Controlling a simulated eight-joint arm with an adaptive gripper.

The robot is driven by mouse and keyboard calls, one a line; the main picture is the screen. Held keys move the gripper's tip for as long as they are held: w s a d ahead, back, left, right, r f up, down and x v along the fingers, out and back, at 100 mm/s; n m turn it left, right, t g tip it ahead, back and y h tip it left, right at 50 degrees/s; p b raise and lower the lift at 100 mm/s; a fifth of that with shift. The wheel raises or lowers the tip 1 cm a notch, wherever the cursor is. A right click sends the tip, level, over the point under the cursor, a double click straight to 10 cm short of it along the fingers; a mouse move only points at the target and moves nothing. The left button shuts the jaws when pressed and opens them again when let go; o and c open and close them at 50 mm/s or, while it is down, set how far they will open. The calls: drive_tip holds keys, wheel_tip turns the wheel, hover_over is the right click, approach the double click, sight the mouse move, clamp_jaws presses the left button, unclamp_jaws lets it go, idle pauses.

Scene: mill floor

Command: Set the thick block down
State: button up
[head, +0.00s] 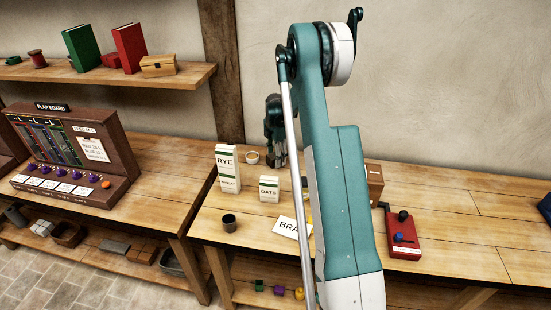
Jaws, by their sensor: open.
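My gripper (275,155) is dark and hangs above the back of the right-hand bench, left of my arm's teal links. It is open, and I see nothing held in it. I cannot pick out the thick block with certainty. A brown box-like thing (375,186) stands on the bench, partly hidden behind my arm. A yellow thing near the middle of the bench is almost wholly covered by my arm.
A red lever box (403,236) is at right. The bench's far right is clear.

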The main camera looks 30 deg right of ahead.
sight(274, 155)
drive_tip(key=shift+r, duration=0.1)
wheel_tip(274, 155, up, 12)
drive_tip(key=shift+p, duration=0.35)
idle(0.5)
drive_tip(key=shift+r, duration=0.1)
idle(0.4)
drive_tip(key=s+a+r+m+t, duration=0.2)
drive_tip(key=s+a+r+m, duration=0.2)
drive_tip(key=s+a+r, duration=0.55)
drive_tip(key=s+a+r+m+t, duration=0.1)
drive_tip(key=s+a+r+m, duration=0.45)
drive_tip(key=a+r, duration=0.7)
drive_tip(key=s+a+f+m+t, duration=0.1)
drive_tip(key=s+a+m, duration=0.1)
drive_tip(key=s+a, duration=0.4)
drive_tip(key=s+a+f+m+t, duration=0.1)
drive_tip(key=s+a+m, duration=0.2)
drive_tip(key=s, duration=1)
drive_tip(key=s+a+f+m+t, duration=0.2)
drive_tip(key=s+a+m, duration=0.1)
drive_tip(key=s+a, duration=0.5)
drive_tip(key=shift+s+a, duration=0.3)
drive_tip(key=shift+s, duration=0.65)
